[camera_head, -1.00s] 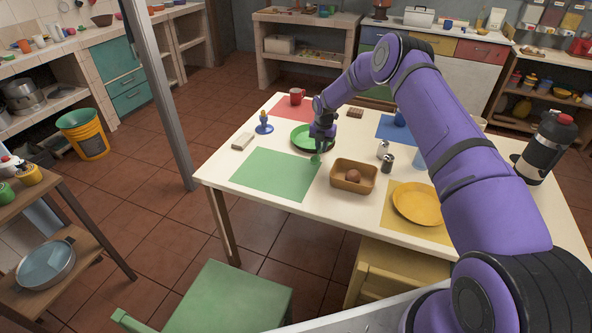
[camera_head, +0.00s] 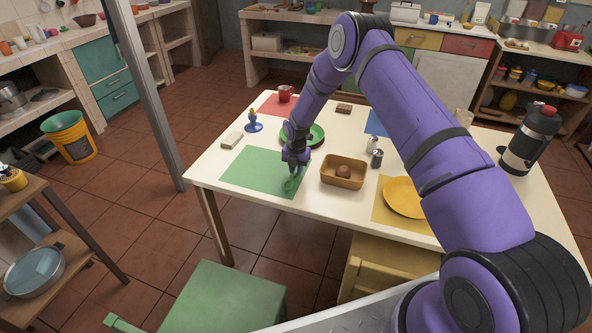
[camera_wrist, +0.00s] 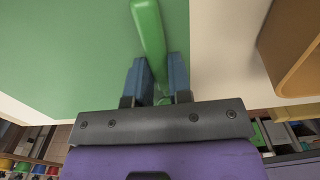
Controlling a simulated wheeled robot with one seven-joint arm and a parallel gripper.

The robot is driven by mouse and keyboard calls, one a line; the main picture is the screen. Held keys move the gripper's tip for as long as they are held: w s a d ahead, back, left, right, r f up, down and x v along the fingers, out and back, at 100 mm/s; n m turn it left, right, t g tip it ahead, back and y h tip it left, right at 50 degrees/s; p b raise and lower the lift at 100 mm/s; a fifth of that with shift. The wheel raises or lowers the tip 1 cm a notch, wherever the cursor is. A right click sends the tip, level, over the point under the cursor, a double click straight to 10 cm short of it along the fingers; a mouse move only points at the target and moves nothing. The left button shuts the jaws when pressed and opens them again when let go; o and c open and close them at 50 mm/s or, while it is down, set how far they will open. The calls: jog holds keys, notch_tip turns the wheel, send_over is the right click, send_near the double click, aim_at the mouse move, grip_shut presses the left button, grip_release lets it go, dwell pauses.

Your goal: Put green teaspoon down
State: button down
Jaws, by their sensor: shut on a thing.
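My gripper (camera_head: 294,172) is over the right part of the green placemat (camera_head: 250,172) on the white table. It is shut on the green teaspoon (camera_head: 291,185), which hangs low near the mat's right edge. In the wrist view the teaspoon's green handle (camera_wrist: 149,30) passes between the two blue fingertips (camera_wrist: 157,80), with the green mat (camera_wrist: 60,60) behind it. I cannot tell whether the teaspoon touches the mat. The rest of the teaspoon is hidden by the gripper. A green plate (camera_head: 315,136) lies behind the gripper, partly hidden by my arm.
A brown basket (camera_head: 330,178) holding a round brown thing stands just right of the gripper. A shaker (camera_head: 377,158), yellow plate (camera_head: 404,197), egg cup (camera_head: 253,124) and red mug (camera_head: 285,93) stand around. The left part of the green mat is clear.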

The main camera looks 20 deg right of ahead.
jog(key=shift+f, duration=0.35)
jog(key=shift+f, duration=0.1)
jog(key=c, duration=1)
grip_release()
jog(key=shift+c, duration=0.2)
